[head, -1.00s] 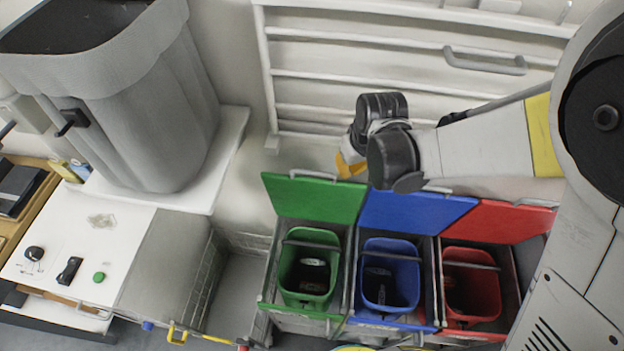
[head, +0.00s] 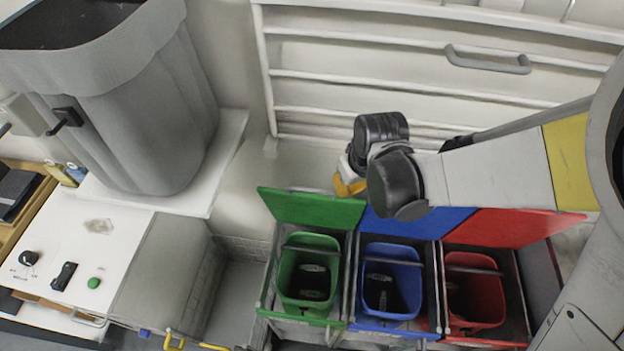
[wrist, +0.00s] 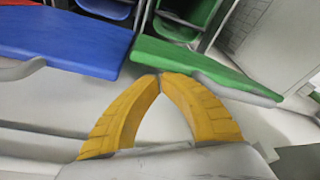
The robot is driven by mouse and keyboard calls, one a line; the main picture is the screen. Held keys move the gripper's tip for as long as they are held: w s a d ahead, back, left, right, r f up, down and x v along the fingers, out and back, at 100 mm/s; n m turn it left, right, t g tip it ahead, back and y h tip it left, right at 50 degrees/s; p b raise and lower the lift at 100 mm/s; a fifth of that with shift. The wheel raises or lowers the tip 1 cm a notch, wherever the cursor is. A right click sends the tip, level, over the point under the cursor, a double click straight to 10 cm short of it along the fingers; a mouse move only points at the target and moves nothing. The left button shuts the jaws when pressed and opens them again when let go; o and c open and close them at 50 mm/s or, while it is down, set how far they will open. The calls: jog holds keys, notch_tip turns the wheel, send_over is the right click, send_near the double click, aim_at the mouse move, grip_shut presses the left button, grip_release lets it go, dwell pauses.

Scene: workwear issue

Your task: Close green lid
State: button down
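The green lid (head: 312,209) stands open, tilted back behind the green bin (head: 308,268). In the wrist view the green lid (wrist: 195,66) lies just beyond my fingertips, with a grey bar along its near edge. My gripper (head: 350,188) is behind the open lids, near where green and blue adjoin. Its yellow fingers (wrist: 160,76) meet at the tips with nothing between them. The tips appear close to the green lid's edge; I cannot tell whether they touch it.
The blue lid (head: 415,222) and red lid (head: 510,228) also stand open behind the blue bin (head: 389,280) and red bin (head: 474,290). A railed white panel (head: 400,60) is behind. A large grey bin (head: 150,110) and white worktop (head: 80,245) are left.

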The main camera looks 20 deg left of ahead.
jog(key=shift+s+d+f, duration=0.1)
jog(key=shift+s+d, duration=0.05)
jog(key=shift+s, duration=0.55)
jog(key=shift+s+d, duration=0.15)
jog(key=shift+s, duration=0.55)
notch_tip(320, 180, up, 10)
jog(key=p, duration=0.6)
jog(key=shift+w+p, duration=0.1)
jog(key=shift+p, duration=0.3)
jog(key=s+d+f+m+t+b, duration=0.1)
jog(key=d+f+m+b, duration=0.1)
jog(key=d+b, duration=0.5)
jog(key=s+d+f+m+t+h+b, duration=0.1)
jog(key=s+d+f+m+t+b, duration=0.1)
jog(key=d+b, duration=0.6)
jog(key=s+d+f+m+t+h+b, duration=0.1)
jog(key=s+d+f+m+t+b, duration=0.1)
jog(key=d+f+m+b, duration=0.2)
jog(key=d+b, duration=0.3)
jog(key=d, duration=0.5)
jog(key=shift+s+d+m+b, duration=0.25)
jog(key=shift+d+m+b, duration=0.1)
jog(key=shift+d+m, duration=0.05)
